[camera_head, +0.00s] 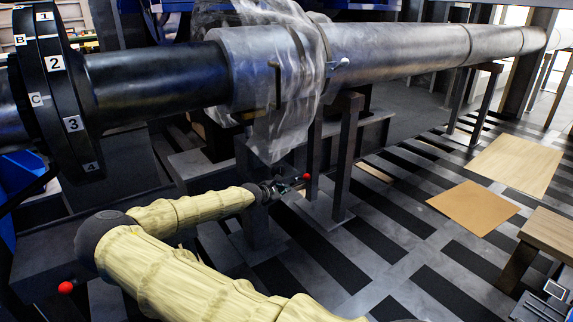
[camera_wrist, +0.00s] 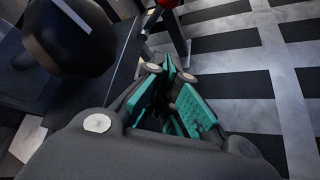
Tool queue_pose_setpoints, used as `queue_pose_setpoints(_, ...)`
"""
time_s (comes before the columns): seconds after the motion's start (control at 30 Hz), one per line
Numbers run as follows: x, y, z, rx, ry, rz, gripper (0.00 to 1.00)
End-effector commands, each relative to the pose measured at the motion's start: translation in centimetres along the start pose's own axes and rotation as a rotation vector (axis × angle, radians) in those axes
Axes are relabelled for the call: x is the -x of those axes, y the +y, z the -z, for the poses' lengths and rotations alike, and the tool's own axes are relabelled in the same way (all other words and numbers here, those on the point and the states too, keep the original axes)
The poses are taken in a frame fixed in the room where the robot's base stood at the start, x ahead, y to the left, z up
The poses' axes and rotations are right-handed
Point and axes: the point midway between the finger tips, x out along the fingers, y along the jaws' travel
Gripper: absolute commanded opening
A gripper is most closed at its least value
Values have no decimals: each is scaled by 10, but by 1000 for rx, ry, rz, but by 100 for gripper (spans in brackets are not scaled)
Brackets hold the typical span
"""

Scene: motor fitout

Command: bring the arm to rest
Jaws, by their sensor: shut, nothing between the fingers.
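My arm (camera_head: 165,255), in a pale yellow cover, reaches from the bottom of the head view up towards the middle. My gripper (camera_head: 288,187) is at its far end, below the large shaft and in front of the dark supports. In the wrist view my gripper (camera_wrist: 172,70) has teal finger pads that come together at the tips. It is shut and I see nothing held between them.
A long grey shaft (camera_head: 420,48), partly wrapped in clear plastic (camera_head: 275,135), crosses above my arm. A black numbered flange (camera_head: 62,85) is at left. Red balls (camera_head: 306,177) (camera_head: 66,287) show near my arm.

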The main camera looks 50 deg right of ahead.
Motion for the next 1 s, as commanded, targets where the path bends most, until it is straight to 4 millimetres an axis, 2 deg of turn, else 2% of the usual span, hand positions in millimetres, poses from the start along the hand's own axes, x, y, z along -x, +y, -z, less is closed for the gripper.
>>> queue_pose_setpoints(0.23, 6, 2, 1, 0, 0, 1, 0)
queue_pose_setpoints(0.83, 6, 2, 1, -2, 0, 1, 0)
queue_pose_setpoints(0.93, 4, -9, -2, -14, -7, 13, 0)
queue_pose_setpoints(1.0, 1, -28, -6, -34, -18, 35, 0)
